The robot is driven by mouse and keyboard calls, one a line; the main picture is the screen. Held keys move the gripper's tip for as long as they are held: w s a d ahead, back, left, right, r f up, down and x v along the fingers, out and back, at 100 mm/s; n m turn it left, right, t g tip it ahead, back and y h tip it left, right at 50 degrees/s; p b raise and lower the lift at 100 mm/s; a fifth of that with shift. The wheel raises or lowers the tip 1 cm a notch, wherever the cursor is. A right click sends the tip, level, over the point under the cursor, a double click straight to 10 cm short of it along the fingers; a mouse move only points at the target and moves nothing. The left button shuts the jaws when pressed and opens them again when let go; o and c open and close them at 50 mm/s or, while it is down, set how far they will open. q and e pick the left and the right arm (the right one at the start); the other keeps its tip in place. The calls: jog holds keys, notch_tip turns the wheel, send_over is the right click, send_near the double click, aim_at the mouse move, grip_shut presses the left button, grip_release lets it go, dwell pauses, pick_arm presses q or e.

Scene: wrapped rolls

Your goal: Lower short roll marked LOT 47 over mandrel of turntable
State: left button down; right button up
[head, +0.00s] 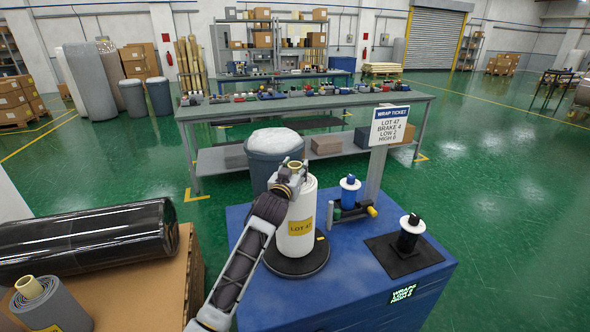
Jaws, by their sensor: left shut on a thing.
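The short white roll (297,238) stands upright with a yellow LOT 47 label facing me and a tan core showing at its top. My left gripper (293,178) is shut on the roll at the core end. The roll is over the round black turntable (314,267) on the blue cart. Its lower end looks very near or on the disc; I cannot tell whether a small gap is left. The mandrel is hidden by the roll. My right gripper is not in view.
Right of the roll, a small fixture with a blue-and-white spool (350,190) and yellow knob stands close by. A black spool (410,232) sits on a dark mat. A wrap ticket sign (389,126) stands behind.

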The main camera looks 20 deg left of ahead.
pick_arm(q)
jog(key=shift+f, duration=0.3)
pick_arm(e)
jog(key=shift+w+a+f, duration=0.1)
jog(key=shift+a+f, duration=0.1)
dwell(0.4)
pick_arm(q)
jog(key=c, duration=0.7)
grip_release()
jog(key=shift+f, duration=0.1)
jog(key=shift+f, duration=0.1)
jog(key=shift+s, duration=1.1)
jog(key=s, duration=0.6)
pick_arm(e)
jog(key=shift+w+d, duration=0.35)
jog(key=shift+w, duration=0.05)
